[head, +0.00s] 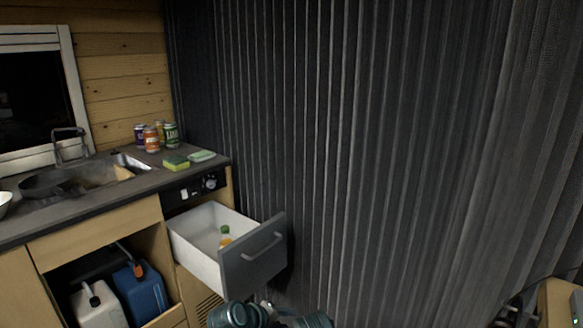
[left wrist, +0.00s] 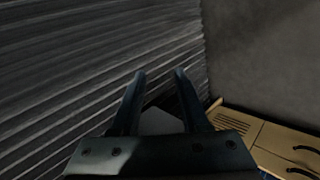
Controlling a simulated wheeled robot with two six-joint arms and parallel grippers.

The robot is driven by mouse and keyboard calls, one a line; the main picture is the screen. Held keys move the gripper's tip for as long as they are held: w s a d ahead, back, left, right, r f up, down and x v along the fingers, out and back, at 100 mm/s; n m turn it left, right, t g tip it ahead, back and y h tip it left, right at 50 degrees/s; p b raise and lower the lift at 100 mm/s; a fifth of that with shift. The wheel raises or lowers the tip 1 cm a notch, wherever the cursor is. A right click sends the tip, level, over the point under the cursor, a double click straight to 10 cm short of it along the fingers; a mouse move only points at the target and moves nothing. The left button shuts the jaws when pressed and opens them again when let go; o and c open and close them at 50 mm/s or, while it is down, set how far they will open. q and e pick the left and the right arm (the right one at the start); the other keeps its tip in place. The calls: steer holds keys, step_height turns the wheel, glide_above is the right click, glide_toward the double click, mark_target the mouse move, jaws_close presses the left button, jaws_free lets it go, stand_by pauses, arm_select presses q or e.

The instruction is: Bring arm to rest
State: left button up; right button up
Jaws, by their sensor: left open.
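My left gripper (left wrist: 159,76) is open in the left wrist view, its two dark fingers apart with nothing held between them. It points towards the dark corrugated curtain (left wrist: 70,80). In the head view, teal and dark parts of my arm show at the bottom edge, just below the open drawer (head: 195,258); the fingers there are not clear. My right gripper is not in view.
The drawer is pulled out, with a bottle (head: 225,238) inside. The counter (head: 125,200) holds several cans, two sponges (head: 176,163) and a sink with a pan (head: 50,182). Two jerrycans (head: 140,290) stand below. The dark curtain (head: 390,130) fills the middle and right.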

arm_select(q)
steer(key=s+a+f+m+g+y, duration=0.1)
steer(key=s+f+m+g+y, duration=0.3)
steer(key=s+m, duration=0.25)
steer(key=s+a+f+m+g+y, duration=0.2)
steer(key=s+f+m+g+y, duration=0.1)
steer(key=s+m, duration=0.3)
step_height(320, 180, up, 28)
steer(key=s+p, duration=0.2)
steer(key=p, duration=2.6)
steer(key=shift+s+a+f+y, duration=0.15)
steer(key=shift+a+y, duration=0.15)
steer(key=shift+y, duration=0.1)
